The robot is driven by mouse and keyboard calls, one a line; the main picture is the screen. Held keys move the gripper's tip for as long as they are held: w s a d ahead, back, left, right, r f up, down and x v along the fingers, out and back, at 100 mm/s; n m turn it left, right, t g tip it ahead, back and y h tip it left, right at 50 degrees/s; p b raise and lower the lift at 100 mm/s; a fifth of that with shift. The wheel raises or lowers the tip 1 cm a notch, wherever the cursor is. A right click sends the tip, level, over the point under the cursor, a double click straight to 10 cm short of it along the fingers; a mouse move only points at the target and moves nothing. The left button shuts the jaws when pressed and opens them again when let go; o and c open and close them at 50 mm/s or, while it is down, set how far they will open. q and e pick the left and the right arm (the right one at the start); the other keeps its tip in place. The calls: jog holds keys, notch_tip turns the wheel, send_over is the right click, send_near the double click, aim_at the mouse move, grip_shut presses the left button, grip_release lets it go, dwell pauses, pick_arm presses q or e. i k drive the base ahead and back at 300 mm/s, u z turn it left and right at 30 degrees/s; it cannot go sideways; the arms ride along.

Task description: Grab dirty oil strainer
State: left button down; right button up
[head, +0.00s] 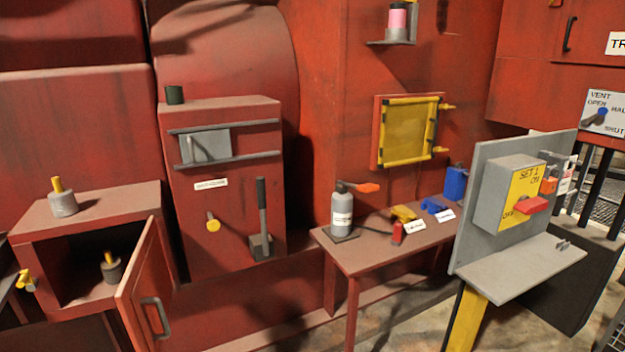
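Two grey cylinders with yellow upright handles are at the left, and they look like strainers. The darker strainer (112,269) stands inside an open red box (108,203), on its floor near the right side. The lighter strainer (63,201) stands upright on the box's top. The box's door (146,285) is swung open toward the front right and has a grey handle (155,318). The box's inside is in shadow, and the door's edge stands close to the darker strainer. Neither of my grippers is in view.
A yellow latch (27,281) sticks out at the box's left edge. A red table (372,256) holding a grey bottle (342,210) and small tools stands at the middle right. A switch stand (527,272) stands at the right. Some floor shows between them.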

aim_at(113, 271)
jog(key=u, duration=1.55)
jog(key=k, duration=0.85)
jog(key=u, duration=0.85)
jog(key=i, duration=1.6)
jog(key=z, duration=1.05)
jog(key=i, duration=0.85)
jog(key=z, duration=0.95)
